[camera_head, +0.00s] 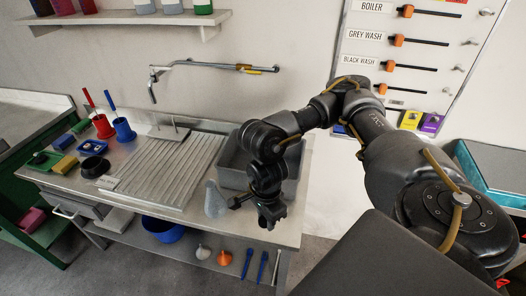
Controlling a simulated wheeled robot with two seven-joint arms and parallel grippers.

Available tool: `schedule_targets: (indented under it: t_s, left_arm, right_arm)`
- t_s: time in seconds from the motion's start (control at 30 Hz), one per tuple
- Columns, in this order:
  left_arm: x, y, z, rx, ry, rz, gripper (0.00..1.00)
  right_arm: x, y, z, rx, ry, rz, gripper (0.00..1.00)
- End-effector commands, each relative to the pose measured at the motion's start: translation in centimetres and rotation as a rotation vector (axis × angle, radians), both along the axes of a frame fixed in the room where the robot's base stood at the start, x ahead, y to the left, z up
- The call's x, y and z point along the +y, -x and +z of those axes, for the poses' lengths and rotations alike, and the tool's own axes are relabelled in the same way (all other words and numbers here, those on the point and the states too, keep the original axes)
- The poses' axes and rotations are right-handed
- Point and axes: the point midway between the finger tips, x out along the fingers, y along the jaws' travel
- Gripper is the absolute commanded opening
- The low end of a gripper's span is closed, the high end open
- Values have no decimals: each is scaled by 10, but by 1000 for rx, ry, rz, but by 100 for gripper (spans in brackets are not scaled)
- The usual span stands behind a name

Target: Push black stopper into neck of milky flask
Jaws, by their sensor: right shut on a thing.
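A pale, milky cone-shaped flask (215,202) stands upright near the front edge of the steel worktop, left of my right gripper. Its narrow neck points up and looks open. My right gripper (270,218) hangs fingers-down over the worktop's front edge, in front of the grey sink and to the right of the flask, apart from its neck. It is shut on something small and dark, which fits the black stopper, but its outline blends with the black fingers. My left gripper is not in view.
The grey sink (236,168) lies behind my right gripper, with the ribbed drainboard (160,172) to its left. A black bowl (95,167), a red cup (103,127) and a blue cup (124,130) stand at the left. A wall tap (153,90) reaches over the worktop.

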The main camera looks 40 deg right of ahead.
Motion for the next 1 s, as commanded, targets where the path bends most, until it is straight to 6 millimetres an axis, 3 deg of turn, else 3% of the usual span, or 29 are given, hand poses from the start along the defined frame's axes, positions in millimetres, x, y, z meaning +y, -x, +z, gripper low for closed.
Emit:
schedule_targets:
  t_s: [0.3, 0.63, 0.77, 1.0]
  left_arm:
    - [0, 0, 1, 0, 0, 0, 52]
    - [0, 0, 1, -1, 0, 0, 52]
    - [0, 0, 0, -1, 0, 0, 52]
    - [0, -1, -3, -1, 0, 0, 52]
  right_arm:
    - [25, 37, 20, -1, 0, 3, 9]
    - [30, 39, 25, -1, 1, 63, 9]
    - [36, 28, 34, -3, 2, 272, 9]
    - [53, 1, 64, -2, 4, 902, 9]
